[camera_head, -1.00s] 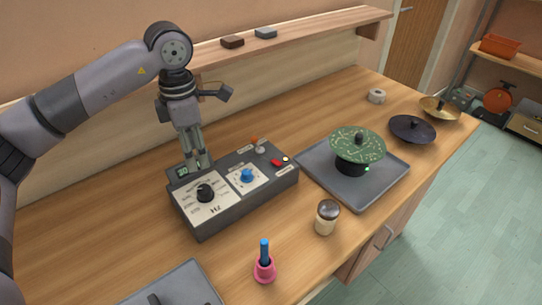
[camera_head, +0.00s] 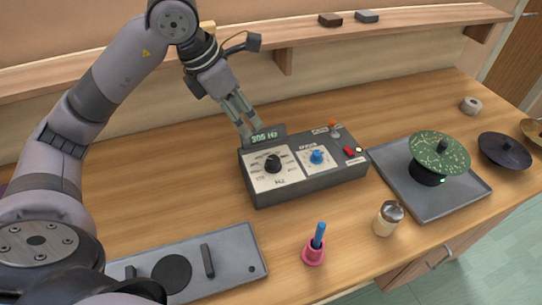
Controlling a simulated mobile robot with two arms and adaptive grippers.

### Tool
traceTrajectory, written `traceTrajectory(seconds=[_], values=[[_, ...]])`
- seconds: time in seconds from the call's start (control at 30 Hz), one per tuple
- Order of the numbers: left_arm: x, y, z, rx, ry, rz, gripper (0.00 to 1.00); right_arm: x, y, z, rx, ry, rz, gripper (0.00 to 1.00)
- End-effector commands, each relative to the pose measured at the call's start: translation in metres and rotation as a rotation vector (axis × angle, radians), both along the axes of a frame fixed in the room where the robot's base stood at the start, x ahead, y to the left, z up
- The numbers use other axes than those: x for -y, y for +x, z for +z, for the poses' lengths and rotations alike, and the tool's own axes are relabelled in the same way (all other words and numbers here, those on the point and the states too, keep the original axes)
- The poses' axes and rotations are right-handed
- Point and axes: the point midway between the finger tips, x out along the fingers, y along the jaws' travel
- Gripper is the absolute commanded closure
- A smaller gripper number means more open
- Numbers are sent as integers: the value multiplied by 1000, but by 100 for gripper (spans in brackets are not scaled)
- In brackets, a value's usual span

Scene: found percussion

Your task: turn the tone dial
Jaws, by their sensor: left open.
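The tone box (camera_head: 310,185) is a dark grey unit standing on the wooden bench. A black dial (camera_head: 272,163) sits on its left pale plate, which is marked Hz. A blue knob (camera_head: 317,156) sits on the plate to the right. A small display (camera_head: 265,137) at the box's back left shows a green Hz reading, apparently 305. My left gripper (camera_head: 249,134) points down by the display, behind and left of the black dial. It is open and empty, apart from the dial. My right gripper is not in view.
A green speckled disc (camera_head: 439,153) stands on a grey tray (camera_head: 400,186) at the right. A shaker (camera_head: 388,218) and a pink-based blue-handled item (camera_head: 315,245) stand in front. A grey plate (camera_head: 240,252) lies front left. A shelf (camera_head: 400,28) runs along the wall.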

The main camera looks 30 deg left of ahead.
Motion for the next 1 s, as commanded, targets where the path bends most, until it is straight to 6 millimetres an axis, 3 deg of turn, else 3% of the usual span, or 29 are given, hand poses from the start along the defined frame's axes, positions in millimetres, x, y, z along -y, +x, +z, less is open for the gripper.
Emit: traceTrajectory(seconds=[0.17,0.7,1.0], values=[[4,5,-18,-4,-1,0,51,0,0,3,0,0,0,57],[30,41,-122,-6,-3,-1,51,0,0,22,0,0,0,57],[37,54,-156,-1,-1,-2,51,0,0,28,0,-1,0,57]])
